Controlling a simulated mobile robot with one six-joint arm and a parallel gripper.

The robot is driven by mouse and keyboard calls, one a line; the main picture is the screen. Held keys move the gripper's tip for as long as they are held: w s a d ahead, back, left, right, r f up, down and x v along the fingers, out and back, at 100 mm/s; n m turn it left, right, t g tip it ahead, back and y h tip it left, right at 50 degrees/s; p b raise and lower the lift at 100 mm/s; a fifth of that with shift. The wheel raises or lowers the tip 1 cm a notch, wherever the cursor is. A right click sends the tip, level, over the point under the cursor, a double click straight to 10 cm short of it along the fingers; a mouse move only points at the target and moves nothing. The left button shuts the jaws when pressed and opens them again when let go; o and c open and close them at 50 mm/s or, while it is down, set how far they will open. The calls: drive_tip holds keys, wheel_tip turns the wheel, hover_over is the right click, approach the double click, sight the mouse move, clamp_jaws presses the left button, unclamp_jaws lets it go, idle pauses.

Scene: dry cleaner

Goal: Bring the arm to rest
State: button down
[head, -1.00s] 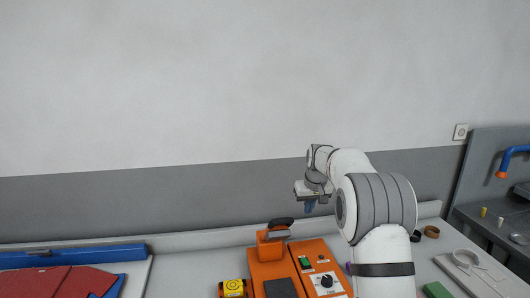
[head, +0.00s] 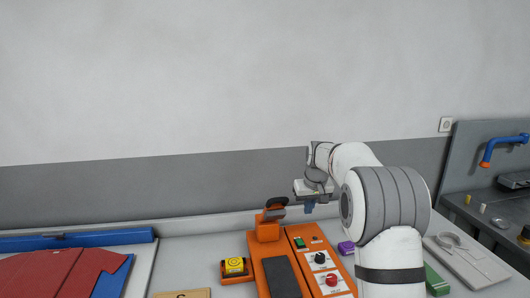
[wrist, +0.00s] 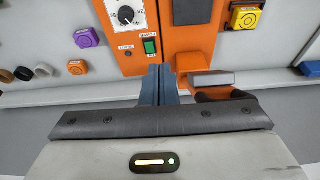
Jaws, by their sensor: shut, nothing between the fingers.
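My gripper (head: 309,207) hangs at the end of my white arm, above the back of the table and to the right of the orange press. In the wrist view its blue fingers (wrist: 158,84) are together with nothing between them. They point toward the orange machine (wrist: 160,40), clear of my palm. In the head view my arm's large white joint and forearm stand at the right and hide part of the table behind them.
The orange press (head: 268,228) with its control panel (head: 320,262) is close below my gripper. A yellow-topped block (head: 235,266), a purple piece (head: 346,247) and a red shirt (head: 50,272) lie on the table (head: 200,246).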

drive_tip(key=s+r+m+b, duration=0.1)
drive_tip(key=s+b, duration=0.4)
drive_tip(key=s, duration=1.7)
drive_tip(key=s+f+b, duration=0.1)
drive_tip(key=s+f, duration=0.2)
drive_tip(key=s, duration=0.3)
drive_tip(key=s+d+f+b, duration=0.1)
drive_tip(key=s+f, duration=0.2)
drive_tip(key=s, duration=0.4)
drive_tip(key=s+f+m+b, duration=0.1)
drive_tip(key=s+f+b, duration=0.1)
drive_tip(key=s, duration=0.5)
drive_tip(key=shift+s+d+f+h, duration=0.2)
drive_tip(key=shift+d+f+h, duration=0.1)
drive_tip(key=shift+f, duration=0.55)
drive_tip(key=c, duration=2.1)
unclamp_jaws()
drive_tip(key=shift+c, duration=0.2)
